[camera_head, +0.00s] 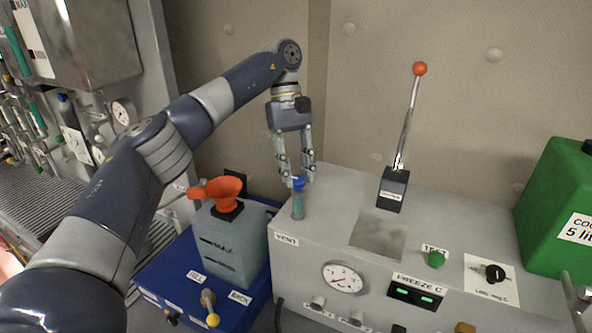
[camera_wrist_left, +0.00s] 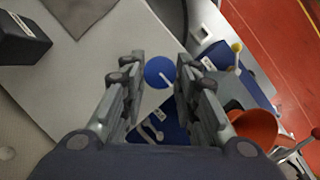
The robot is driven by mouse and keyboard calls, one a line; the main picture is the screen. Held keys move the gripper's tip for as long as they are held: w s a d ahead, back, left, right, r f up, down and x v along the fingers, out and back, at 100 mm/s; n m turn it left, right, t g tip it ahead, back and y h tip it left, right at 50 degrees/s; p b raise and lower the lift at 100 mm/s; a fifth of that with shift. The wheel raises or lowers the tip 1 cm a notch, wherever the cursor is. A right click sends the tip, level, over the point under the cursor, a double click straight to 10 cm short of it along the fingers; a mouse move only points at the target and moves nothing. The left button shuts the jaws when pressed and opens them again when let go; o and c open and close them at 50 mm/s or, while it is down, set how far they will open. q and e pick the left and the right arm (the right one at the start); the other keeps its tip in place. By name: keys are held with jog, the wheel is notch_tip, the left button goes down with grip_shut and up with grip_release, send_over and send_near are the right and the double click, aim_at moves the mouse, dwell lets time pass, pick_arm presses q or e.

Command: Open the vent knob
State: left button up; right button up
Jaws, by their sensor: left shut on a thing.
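The vent knob (camera_head: 299,184) is a small blue cap on a teal post (camera_head: 298,206) at the left back of the grey console, behind the VENT label. In the left wrist view its round blue top (camera_wrist_left: 158,72) shows a white pointer line. My left gripper (camera_head: 297,180) points down from above and is shut on the knob, with one finger on each side. It also shows in the left wrist view (camera_wrist_left: 159,85). A jointed grey part (camera_head: 579,296) at the lower right edge looks like a bit of my right gripper, mostly cut off.
The grey console (camera_head: 300,262) carries a red-tipped lever (camera_head: 409,115), a pressure gauge (camera_head: 343,277) and a green TEST button (camera_head: 436,259). An orange funnel (camera_head: 218,188) on a grey tank (camera_head: 230,245) stands close left. A green container (camera_head: 553,205) stands at right.

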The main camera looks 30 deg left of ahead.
pick_arm(q)
jog(key=shift+r, duration=0.15)
jog(key=o, duration=1.1)
jog(key=shift+c, duration=0.2)
jog(key=shift+v, duration=2.65)
jog(key=shift+v, duration=1)
